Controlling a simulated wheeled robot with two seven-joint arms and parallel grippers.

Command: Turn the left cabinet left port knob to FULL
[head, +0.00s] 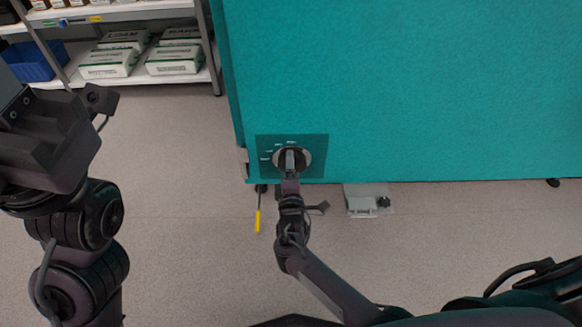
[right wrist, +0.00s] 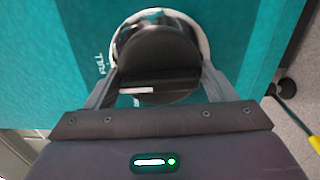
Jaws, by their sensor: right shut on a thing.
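The knob (right wrist: 157,62) is a round dark dial with a pale ring, on a darker panel (head: 318,146) low on the teal cabinet (head: 400,80). In the right wrist view, lettering reading FULL shows left of the dial. My right gripper (right wrist: 152,88) is shut on the knob, one finger on each side; in the head view the gripper (head: 291,160) covers much of the dial.
A shelf with white boxes (head: 110,62) and a blue bin (head: 30,60) stands at the upper left. A yellow-handled tool (head: 258,220) is below the cabinet's left edge. A small grey device (head: 366,202) is on the floor under the cabinet.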

